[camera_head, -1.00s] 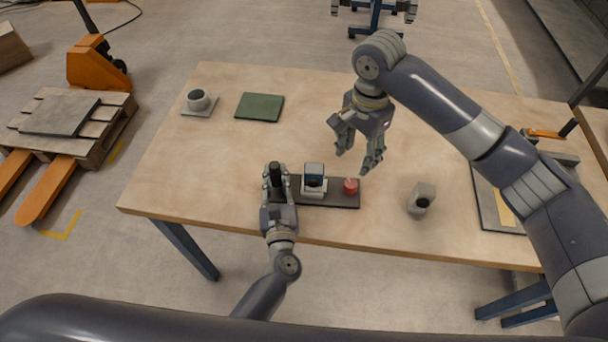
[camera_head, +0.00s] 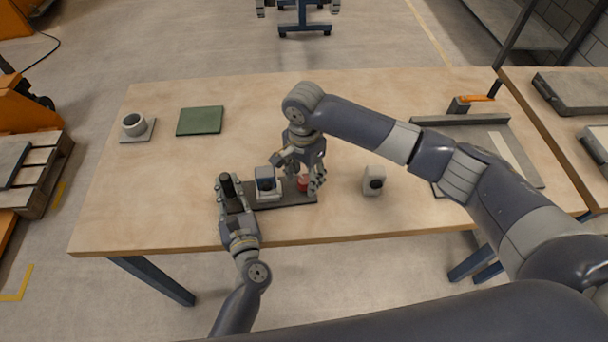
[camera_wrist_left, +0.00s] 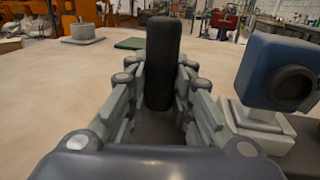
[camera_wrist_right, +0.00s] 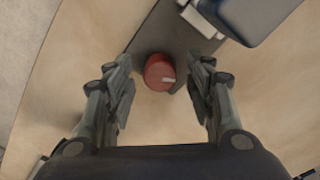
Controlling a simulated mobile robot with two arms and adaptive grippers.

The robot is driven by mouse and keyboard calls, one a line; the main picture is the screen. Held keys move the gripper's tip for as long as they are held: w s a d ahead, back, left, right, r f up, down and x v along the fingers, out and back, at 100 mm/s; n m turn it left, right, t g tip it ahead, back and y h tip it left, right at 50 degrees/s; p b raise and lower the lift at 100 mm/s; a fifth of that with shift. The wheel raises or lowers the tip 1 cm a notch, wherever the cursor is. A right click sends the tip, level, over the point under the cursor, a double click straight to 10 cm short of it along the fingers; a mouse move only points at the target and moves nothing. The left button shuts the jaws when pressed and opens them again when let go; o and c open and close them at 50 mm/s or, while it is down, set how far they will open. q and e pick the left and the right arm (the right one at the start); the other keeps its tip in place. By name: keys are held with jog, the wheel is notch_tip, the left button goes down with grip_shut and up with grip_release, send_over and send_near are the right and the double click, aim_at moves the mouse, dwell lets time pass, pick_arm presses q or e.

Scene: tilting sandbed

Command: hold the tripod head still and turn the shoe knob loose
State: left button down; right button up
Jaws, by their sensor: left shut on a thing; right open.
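The tripod head is a dark base plate (camera_head: 290,198) on the table, with a black upright handle (camera_head: 228,186) at its left end, a grey and blue block-like head (camera_head: 266,180) in the middle and a red knob (camera_head: 303,184) at its right end. My left gripper (camera_head: 230,196) is shut on the black handle, which also stands between its fingers in the left wrist view (camera_wrist_left: 162,62). My right gripper (camera_head: 302,180) is open above the red knob. In the right wrist view the knob (camera_wrist_right: 160,72), with a pale mark, lies between the spread fingers, apart from both.
A grey block with a dark round opening (camera_head: 374,181) stands right of the plate. A green mat (camera_head: 200,121) and a grey cup-like part on a plate (camera_head: 134,125) lie at the back left. A grey tray (camera_head: 460,121) is at the right.

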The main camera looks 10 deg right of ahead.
jog(key=shift+f, duration=0.1)
jog(key=c, duration=1.1)
